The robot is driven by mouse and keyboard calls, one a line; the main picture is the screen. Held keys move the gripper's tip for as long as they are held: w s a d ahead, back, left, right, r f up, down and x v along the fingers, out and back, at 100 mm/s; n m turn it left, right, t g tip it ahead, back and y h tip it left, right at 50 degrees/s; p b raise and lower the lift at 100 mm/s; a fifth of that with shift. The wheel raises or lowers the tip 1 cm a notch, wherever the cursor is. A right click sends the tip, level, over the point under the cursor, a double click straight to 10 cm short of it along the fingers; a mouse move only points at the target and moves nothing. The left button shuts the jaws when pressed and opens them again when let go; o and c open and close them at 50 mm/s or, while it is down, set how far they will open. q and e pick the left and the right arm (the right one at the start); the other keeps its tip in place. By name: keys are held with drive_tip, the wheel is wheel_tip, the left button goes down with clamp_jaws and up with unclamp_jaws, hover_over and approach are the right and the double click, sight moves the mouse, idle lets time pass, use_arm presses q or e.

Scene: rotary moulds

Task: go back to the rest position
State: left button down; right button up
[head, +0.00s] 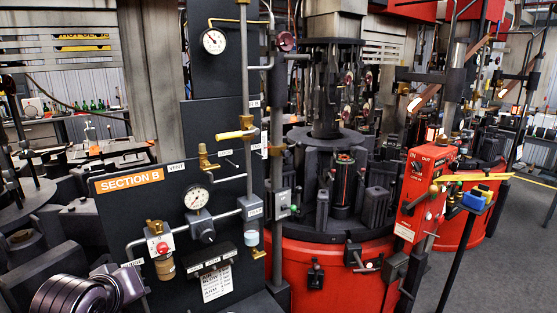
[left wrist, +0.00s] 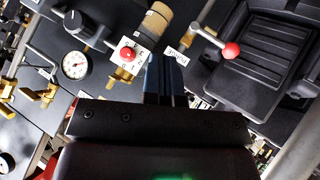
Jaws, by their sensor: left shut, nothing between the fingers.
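My left gripper (left wrist: 165,62) shows in the left wrist view with its two dark fingers together and nothing between them. Its tips lie in the picture beside a white plate with a red button (left wrist: 127,54) on the dark Section B panel (left wrist: 105,15). I cannot tell how far the tips are from the panel. In the head view the same red button (head: 162,246) is low on the panel (head: 120,212), above a brass-coloured cup. The left fingers cannot be made out in the head view. My right gripper is in neither view.
A lever with a red ball (left wrist: 230,50) and a black ribbed block (left wrist: 250,60) are right of the left fingers. A gauge (left wrist: 75,65) and brass valve (left wrist: 40,95) are left.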

use_arm(q)
drive_tip(key=s+f+m+g, duration=0.3)
drive_tip(key=s+f, duration=0.6)
drive_tip(key=s, duration=0.3)
drive_tip(key=s+f+m+g, duration=0.35)
drive_tip(key=s+f, duration=0.55)
drive_tip(key=s, duration=0.4)
drive_tip(key=w+f+t, duration=0.7)
drive_tip(key=f+t, duration=0.1)
drive_tip(key=f, duration=0.2)
drive_tip(key=shift+w+a+m, duration=0.3)
drive_tip(key=shift+w+m, duration=0.1)
drive_tip(key=shift+m, duration=0.05)
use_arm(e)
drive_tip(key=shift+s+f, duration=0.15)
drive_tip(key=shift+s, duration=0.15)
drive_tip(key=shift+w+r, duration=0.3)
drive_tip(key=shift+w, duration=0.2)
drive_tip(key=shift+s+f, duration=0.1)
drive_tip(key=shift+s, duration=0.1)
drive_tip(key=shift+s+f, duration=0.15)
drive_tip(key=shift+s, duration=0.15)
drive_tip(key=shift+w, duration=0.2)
